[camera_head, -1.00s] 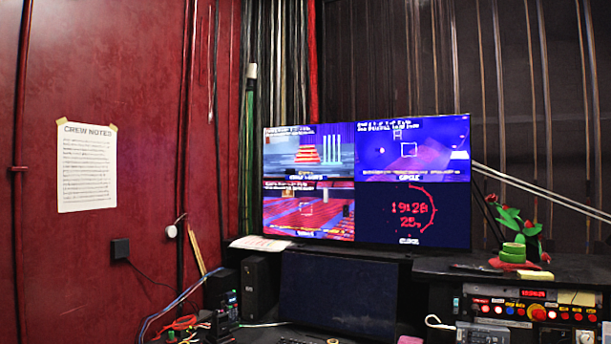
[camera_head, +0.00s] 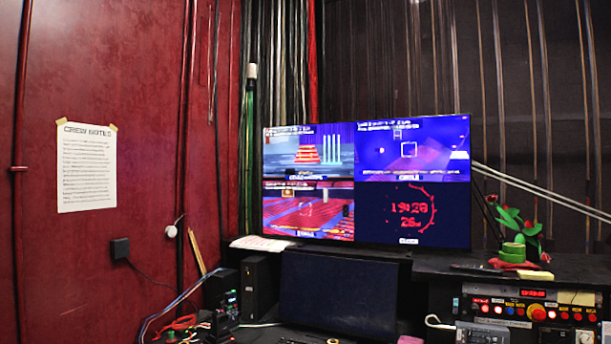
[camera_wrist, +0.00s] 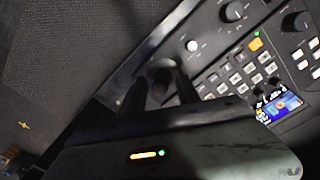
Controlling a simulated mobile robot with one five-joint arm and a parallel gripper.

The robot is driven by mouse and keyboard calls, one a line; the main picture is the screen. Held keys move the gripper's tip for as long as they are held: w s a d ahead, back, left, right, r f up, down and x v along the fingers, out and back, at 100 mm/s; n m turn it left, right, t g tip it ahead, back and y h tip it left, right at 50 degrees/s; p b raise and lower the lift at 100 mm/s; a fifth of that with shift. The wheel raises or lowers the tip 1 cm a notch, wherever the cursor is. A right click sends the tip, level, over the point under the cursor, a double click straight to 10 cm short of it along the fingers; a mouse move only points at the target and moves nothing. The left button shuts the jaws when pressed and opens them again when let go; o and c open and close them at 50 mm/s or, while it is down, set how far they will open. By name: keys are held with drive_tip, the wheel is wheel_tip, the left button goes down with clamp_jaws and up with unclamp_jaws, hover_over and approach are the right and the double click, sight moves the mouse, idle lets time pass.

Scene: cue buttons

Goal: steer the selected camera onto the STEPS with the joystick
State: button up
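The joystick appears as a dark round-topped knob (camera_wrist: 161,74) on the grey control panel (camera_wrist: 215,48) in the wrist view. My gripper (camera_wrist: 160,84) reaches to it, with one dark finger on each side. It is too dark to tell whether the fingers press on it. In the head view the monitor (camera_head: 366,182) shows four panes. A red stepped shape, which looks like the steps (camera_head: 306,153), is in the upper left pane beside pale vertical bars. The upper right pane has a white square outline on blue. The pane captions are too blurred to read surely.
The panel carries several pale buttons, round knobs and a small lit screen (camera_wrist: 279,105). A dark screen (camera_head: 338,293) stands below the monitor. A rack with red lights and a red button (camera_head: 537,312) is at the right. Paper notes (camera_head: 87,166) hang on the red wall.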

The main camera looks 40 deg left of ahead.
wheel_tip(320, 180, up, 8)
drive_tip(key=p, duration=0.7)
drive_tip(key=shift+a+f+p, duration=0.1)
drive_tip(key=shift+f+p, duration=0.05)
drive_tip(key=shift+p, duration=0.2)
drive_tip(key=shift+f, duration=0.1)
drive_tip(key=s+n, duration=0.3)
drive_tip(key=s, duration=1.9)
drive_tip(key=shift+s+a, duration=0.15)
drive_tip(key=shift+a, duration=0.25)
idle(0.4)
